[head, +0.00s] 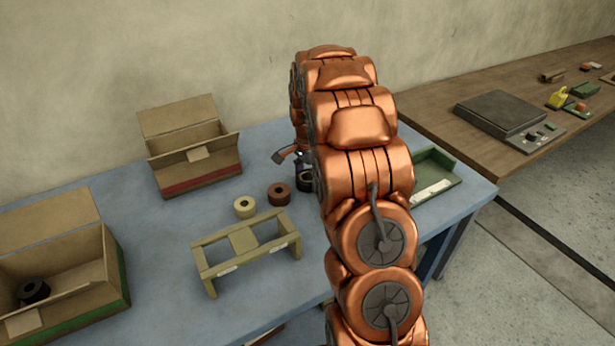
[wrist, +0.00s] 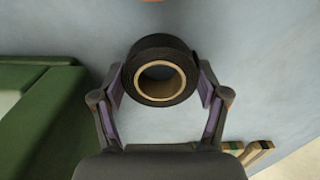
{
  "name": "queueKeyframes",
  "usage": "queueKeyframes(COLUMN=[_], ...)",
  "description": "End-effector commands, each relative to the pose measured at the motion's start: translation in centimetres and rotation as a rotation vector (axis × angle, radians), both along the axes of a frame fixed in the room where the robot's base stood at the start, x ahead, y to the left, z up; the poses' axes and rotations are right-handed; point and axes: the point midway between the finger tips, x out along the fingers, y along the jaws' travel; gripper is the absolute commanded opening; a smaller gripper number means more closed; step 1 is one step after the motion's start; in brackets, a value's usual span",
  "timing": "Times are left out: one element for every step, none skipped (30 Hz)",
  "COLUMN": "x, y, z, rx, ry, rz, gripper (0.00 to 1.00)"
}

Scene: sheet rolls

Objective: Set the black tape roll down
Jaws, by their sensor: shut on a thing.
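The black tape roll (wrist: 160,50) has a pale cardboard core and sits between the two fingers of my gripper (wrist: 161,82) in the wrist view. The fingers are shut on its sides. In the head view the roll (head: 305,182) is partly hidden by my copper arm, low over the blue table (head: 165,235), to the right of a brown roll (head: 279,194). I cannot tell whether its underside touches the table.
A cream roll (head: 244,207) and a wooden frame (head: 245,246) stand to the left. A red-striped box (head: 195,177) is behind. A green-striped box (head: 115,270) at far left holds another black roll (head: 34,291). A green tray (head: 438,175) lies right of my arm.

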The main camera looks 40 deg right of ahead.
Motion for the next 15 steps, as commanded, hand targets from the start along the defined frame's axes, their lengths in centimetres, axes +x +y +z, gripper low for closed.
queueKeyframes(x=[0.0,0.0,-0.01,-0.01,-0.01,-0.01,-0.01,-0.01,-0.01,-0.01,-0.01,-0.02,-0.01,-0.01,-0.01], y=[0.0,0.0,0.01,0.01,0.01,0.01,0.01,0.01,0.01,0.01,0.01,0.01,0.01,0.01,0.01], z=[0.0,-0.04,-0.14,-0.23,-0.31,-0.26,-0.24,-0.23,-0.23,-0.23,-0.23,-0.23,-0.22,-0.22,-0.22], rx=[0.0,0.0,0.0,0.0,0.0,0.0,0.0,0.0,0.0,0.0,0.0,0.0,0.0,0.0,0.0], ry=[0.0,0.0,0.0,0.0,0.0,0.0,0.0,0.0,0.0,0.0,0.0,0.001,0.0,0.0,0.0], rz=[0.0,0.0,0.0,0.0,0.0,0.0,0.0,0.0,0.0,0.0,0.0,0.0,0.0,0.0,0.0], gripper=[0.39,0.39,0.39,0.39,0.39,0.77,0.8,0.83,0.87,0.9,0.94,0.98,0.99,0.99,0.99])
